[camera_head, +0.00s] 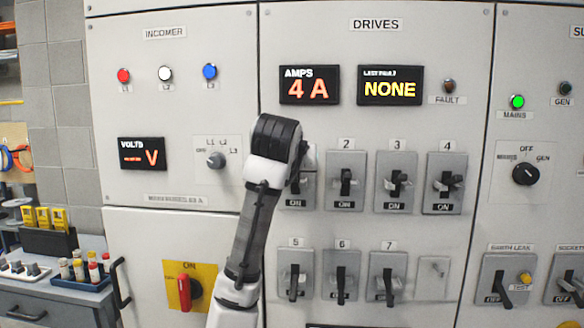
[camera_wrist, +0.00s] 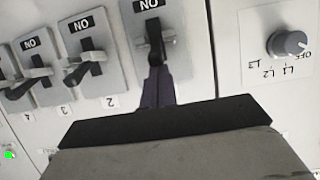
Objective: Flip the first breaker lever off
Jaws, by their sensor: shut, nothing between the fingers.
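The first breaker (camera_head: 297,195) is a grey plate marked ON at the left of the upper row in the head view, mostly covered by my arm. In the wrist view, which is upside down, its black lever (camera_wrist: 154,42) shows clearly. My gripper (camera_wrist: 157,78) is shut with nothing in it, its fingertips right at the lever's end. I cannot tell whether they touch it. In the head view my dark wrist hides the fingertips.
Breaker 2 (camera_head: 345,182) stands close at the right, then breakers 3 (camera_head: 396,182) and 4 (camera_head: 446,184). Breaker 5 (camera_head: 295,275) is below, its lever hanging down. The selector knob (camera_head: 215,160) is to the left. The amps display (camera_head: 309,86) reads 4 A.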

